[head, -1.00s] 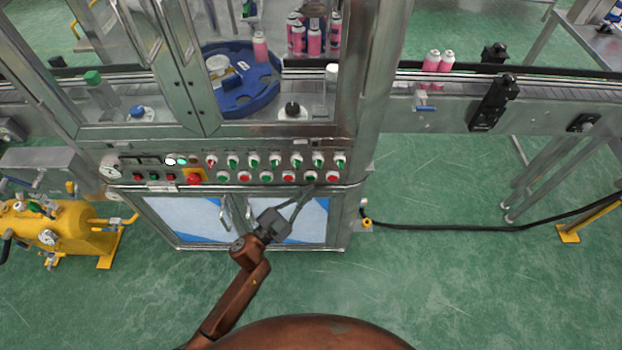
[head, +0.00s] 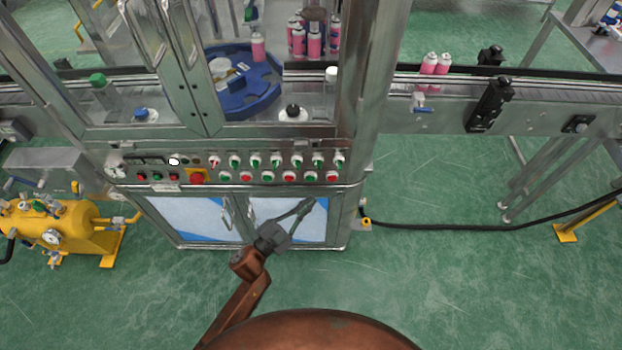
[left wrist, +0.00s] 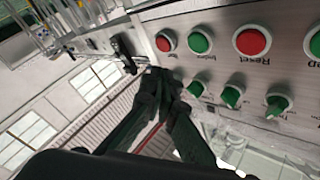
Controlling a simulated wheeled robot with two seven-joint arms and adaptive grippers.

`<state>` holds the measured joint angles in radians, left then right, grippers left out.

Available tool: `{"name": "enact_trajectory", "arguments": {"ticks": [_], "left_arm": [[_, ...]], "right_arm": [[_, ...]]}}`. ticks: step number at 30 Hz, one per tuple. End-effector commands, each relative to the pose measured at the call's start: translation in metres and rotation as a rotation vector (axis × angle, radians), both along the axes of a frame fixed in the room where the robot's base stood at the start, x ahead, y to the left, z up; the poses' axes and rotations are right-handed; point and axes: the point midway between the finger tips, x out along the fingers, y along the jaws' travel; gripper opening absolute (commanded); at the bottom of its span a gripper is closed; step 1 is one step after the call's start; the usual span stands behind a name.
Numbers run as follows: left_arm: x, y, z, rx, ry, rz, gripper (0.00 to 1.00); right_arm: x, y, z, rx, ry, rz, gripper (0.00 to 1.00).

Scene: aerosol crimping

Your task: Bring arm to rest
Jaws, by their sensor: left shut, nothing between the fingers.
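My left gripper (head: 308,204) is in front of the machine's lower cabinet doors in the head view, below the control panel (head: 350,165). Its fingers are shut with nothing between them, and they are apart from the panel's knobs. In the left wrist view the gripper fingers (left wrist: 165,85) show dark against the scene, with red and green buttons and green knobs of the panel (left wrist: 285,65) to their right. My right gripper is not in view.
A conveyor (head: 450,115) runs along the back with pink cans (head: 436,65) on it. A blue rotary table (head: 270,95) is behind the glass doors. A yellow tank (head: 45,225) stands at left. A black cable (head: 450,228) crosses the floor at right. Green floor is open in front.

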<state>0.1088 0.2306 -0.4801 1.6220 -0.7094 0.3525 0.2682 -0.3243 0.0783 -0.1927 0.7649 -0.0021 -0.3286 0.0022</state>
Motion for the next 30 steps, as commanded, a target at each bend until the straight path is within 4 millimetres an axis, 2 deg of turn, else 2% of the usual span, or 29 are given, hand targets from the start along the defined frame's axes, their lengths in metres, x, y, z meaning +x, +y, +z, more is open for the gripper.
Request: {"name": "enact_trajectory", "arguments": {"ticks": [14, 17, 20, 23, 26, 30], "left_arm": [[0.0, 0.0, 0.0, 0.0, 0.0, 0.0, 0.0], [0.002, 0.005, -0.008, 0.003, 0.02, 0.014, 0.0], [0.007, 0.021, -0.037, 0.009, 0.085, 0.059, 0.0], [0.011, 0.051, -0.087, 0.022, 0.2, 0.139, 0.0], [0.005, 0.088, -0.15, 0.038, 0.339, 0.233, 0.0], [-0.023, 0.139, -0.235, 0.064, 0.527, 0.356, 0.0]], "right_arm": [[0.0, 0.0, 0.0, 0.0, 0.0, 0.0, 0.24], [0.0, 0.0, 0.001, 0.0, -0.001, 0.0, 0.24], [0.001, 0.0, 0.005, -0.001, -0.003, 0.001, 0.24], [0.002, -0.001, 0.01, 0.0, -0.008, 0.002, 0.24], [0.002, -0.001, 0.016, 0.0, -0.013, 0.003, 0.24], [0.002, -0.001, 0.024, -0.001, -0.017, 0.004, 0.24]]}}
